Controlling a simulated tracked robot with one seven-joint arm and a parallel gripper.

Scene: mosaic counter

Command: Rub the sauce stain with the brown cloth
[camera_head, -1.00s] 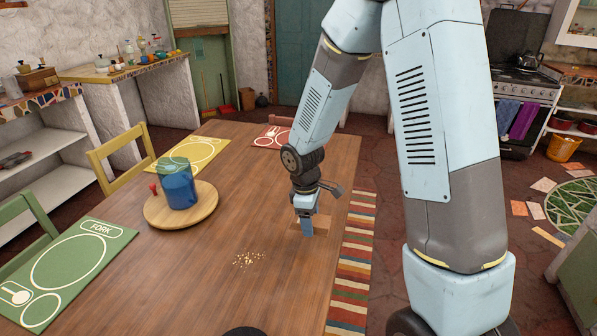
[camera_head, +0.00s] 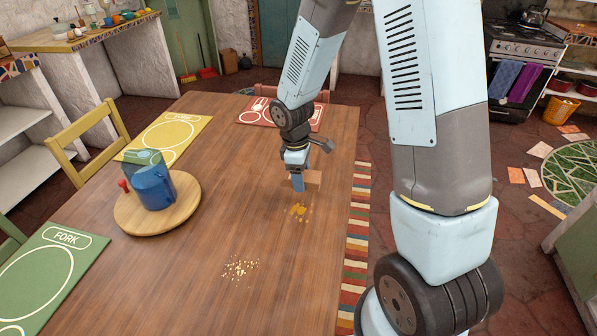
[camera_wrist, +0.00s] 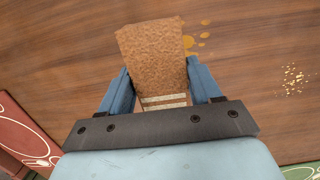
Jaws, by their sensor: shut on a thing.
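My gripper (camera_head: 298,188) is over the far right part of the wooden table, shut on the brown cloth (camera_wrist: 153,55). The cloth is a thick block with pale stripes near the fingers, and its edge also shows beside the gripper in the head view (camera_head: 314,178). The sauce stain (camera_head: 300,211) is a group of yellow-orange spots just on the near side of the gripper. In the wrist view the stain (camera_wrist: 190,41) lies just right of the cloth, partly hidden by it. I cannot tell whether the cloth touches the table.
Pale crumbs (camera_head: 240,268) lie nearer on the table (camera_head: 190,285). A round wooden board (camera_head: 130,217) with a blue pot (camera_head: 153,188) stands at left. Green (camera_head: 75,255), yellow (camera_head: 190,125) and red (camera_head: 310,122) placemats lie around. Bare wood surrounds the stain.

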